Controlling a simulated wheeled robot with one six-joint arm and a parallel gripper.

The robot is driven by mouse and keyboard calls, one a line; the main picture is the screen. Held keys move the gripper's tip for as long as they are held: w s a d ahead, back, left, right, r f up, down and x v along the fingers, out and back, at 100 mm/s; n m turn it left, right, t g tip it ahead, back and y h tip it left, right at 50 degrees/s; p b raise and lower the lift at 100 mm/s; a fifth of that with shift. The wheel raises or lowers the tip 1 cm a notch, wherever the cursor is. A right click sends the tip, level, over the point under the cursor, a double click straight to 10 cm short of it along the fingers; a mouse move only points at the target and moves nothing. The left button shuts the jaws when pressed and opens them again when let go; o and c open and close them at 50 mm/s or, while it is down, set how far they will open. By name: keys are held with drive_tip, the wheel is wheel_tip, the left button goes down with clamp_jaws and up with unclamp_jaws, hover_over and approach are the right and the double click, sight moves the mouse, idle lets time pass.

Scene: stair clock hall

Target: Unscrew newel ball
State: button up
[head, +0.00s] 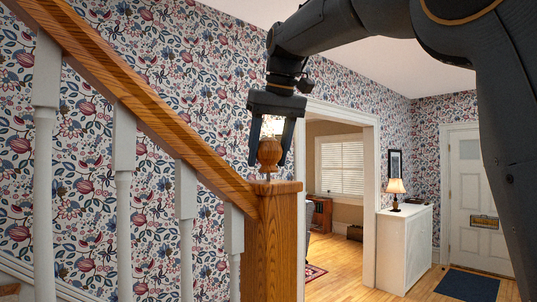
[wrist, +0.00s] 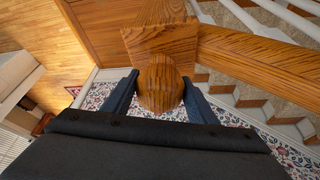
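The newel ball (head: 269,151) is a round turned wooden knob. It stands upright just above the wooden newel post (head: 273,240), with a thin metal stud showing in the small gap between them. My gripper (head: 268,163) comes down from above with one dark finger on each side of the ball, and the fingertips appear to press on its sides. In the wrist view the ball (wrist: 161,84) sits between the two fingers (wrist: 161,82), with the square post top (wrist: 160,40) beyond it. The hidden inner finger faces leave exact contact unclear.
The sloping wooden handrail (head: 150,105) with white balusters (head: 124,200) joins the post from the left. A white cabinet (head: 404,245) with a lit lamp (head: 396,190) stands at the right, before a white door (head: 468,190). Open wooden floor (head: 340,270) lies beyond the post.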

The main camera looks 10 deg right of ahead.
drive_tip(key=shift+n+y, duration=0.3)
drive_tip(key=shift+n, duration=0.4)
drive_tip(key=o, duration=0.8)
drive_tip(key=shift+b+v, duration=0.7)
drive_tip(key=shift+v, duration=3.2)
